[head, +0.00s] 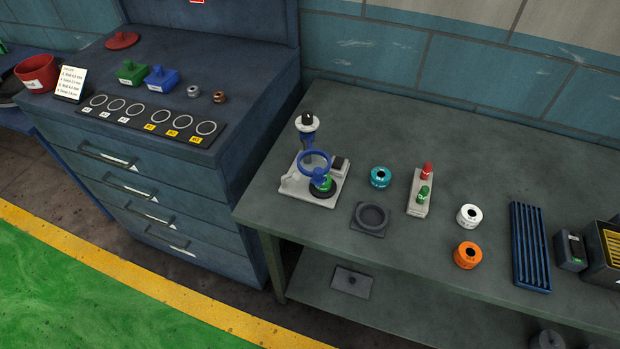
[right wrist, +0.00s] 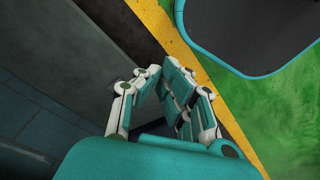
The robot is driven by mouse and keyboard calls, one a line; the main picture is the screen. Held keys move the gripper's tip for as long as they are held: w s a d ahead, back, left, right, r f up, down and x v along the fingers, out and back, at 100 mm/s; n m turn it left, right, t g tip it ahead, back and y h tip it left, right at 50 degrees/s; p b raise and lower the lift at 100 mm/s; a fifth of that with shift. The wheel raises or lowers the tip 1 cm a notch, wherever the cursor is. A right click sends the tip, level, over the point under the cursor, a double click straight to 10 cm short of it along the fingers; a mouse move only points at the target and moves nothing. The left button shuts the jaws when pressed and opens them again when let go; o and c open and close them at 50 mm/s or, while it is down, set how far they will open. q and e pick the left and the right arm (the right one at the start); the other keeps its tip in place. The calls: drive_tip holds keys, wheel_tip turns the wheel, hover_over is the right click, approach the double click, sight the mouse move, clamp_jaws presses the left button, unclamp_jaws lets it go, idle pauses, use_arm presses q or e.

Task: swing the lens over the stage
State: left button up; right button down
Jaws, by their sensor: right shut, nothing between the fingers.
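In the head view a small stand with a pale base plate (head: 296,187) sits at the left of the grey-green bench. A post with a white collar and black knob (head: 307,119) rises at its back. A blue ring lens (head: 302,158) on a blue arm hangs in front of the post. A dark round stage with a green piece (head: 323,186) is at the base's front right. The ring appears just above and behind it; their exact overlap is unclear. My right gripper (right wrist: 163,72) shows only in the right wrist view, shut and empty, away from the stand. My left gripper is not in view.
On the bench (head: 345,112) are a teal ring (head: 380,177), a dark round holder (head: 371,217), a block with red and green knobs (head: 419,194), white and orange rings, and a blue slotted rack (head: 530,246). A drawer cabinet (head: 170,185) stands left. The bench front-left is clear.

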drive_tip(key=w+r+t+p, duration=0.1)
drive_tip(key=w+r, duration=0.3)
drive_tip(key=r, duration=0.7)
drive_tip(key=w+r+t, duration=0.1)
drive_tip(key=w+r, duration=0.3)
drive_tip(key=r, duration=0.7)
drive_tip(key=w+r+t+p, duration=0.1)
drive_tip(key=w+r, duration=0.4)
drive_tip(key=r, duration=0.6)
drive_tip(key=w+d+r+t+h, duration=0.1)
drive_tip(key=w+r, duration=0.1)
drive_tip(key=w+r+n+t, duration=0.1)
drive_tip(key=w+r+t, duration=0.1)
drive_tip(key=w+r, duration=0.1)
drive_tip(key=w+d+r+t+h, duration=0.1)
drive_tip(key=w+r+t, duration=0.1)
drive_tip(key=w+r, duration=0.1)
drive_tip(key=shift+d+r+n+h, duration=0.1)
drive_tip(key=shift+d+n+h, duration=0.2)
drive_tip(key=shift+d, duration=0.05)
drive_tip(key=w+a+r+n+t+y, duration=0.4)
drive_tip(key=w+a+r+n+t, duration=0.2)
drive_tip(key=w+r+n+t, duration=0.25)
drive_tip(key=s+a+f+n+g+y, duration=0.25)
drive_tip(key=a+n+g+y, duration=0.35)
drive_tip(key=a+n+y, duration=0.75)
drive_tip(key=w+a+n+h+p, duration=0.1)
drive_tip(key=w+a+h+p, duration=0.1)
drive_tip(key=w, duration=0.4)
drive_tip(key=shift+w, duration=0.2)
